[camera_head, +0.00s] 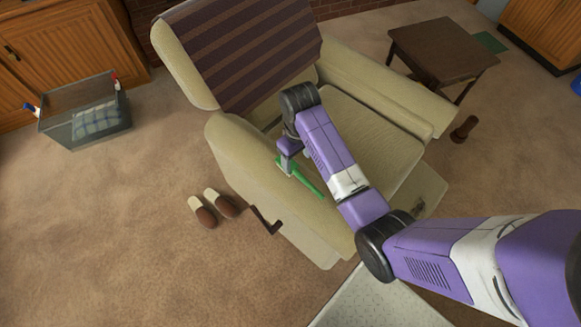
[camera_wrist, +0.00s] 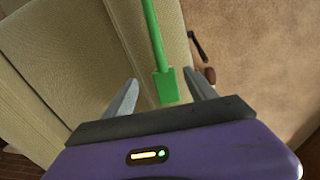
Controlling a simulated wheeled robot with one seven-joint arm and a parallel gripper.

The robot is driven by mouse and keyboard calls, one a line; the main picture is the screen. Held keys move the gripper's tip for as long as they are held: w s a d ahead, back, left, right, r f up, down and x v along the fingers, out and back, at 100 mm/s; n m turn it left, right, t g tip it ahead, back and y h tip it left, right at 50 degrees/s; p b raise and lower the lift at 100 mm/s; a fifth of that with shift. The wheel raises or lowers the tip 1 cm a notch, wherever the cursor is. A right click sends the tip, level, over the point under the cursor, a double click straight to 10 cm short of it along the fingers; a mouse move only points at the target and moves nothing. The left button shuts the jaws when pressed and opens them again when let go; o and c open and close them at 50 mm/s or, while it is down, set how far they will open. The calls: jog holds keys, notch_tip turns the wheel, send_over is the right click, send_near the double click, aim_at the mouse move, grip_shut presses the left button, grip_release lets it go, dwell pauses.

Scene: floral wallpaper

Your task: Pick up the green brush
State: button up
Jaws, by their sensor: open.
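The green brush (camera_head: 308,180) lies on the left armrest of the beige armchair (camera_head: 235,150). In the wrist view the brush (camera_wrist: 164,85) shows a thin green handle running up out of the frame and a wider flat green end. My gripper (camera_head: 285,165) is over the armrest at the brush's far end; my arm hides part of the chair there. In the wrist view my gripper (camera_wrist: 160,92) is open, with one finger on each side of the brush's wide end and a gap on both sides. I cannot tell the height between fingers and armrest.
A pair of slippers (camera_head: 211,208) lies on the carpet left of the chair, near the chair's dark side lever (camera_head: 264,220). A grey bin (camera_head: 86,112) stands at the far left. A dark side table (camera_head: 440,48) is behind right.

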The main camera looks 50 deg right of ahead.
aim_at(296, 170)
jog(key=f, duration=0.7)
jog(key=shift+s+a+f, duration=0.15)
jog(key=shift+a+f, duration=0.1)
jog(key=shift+c, duration=0.4)
grip_shut()
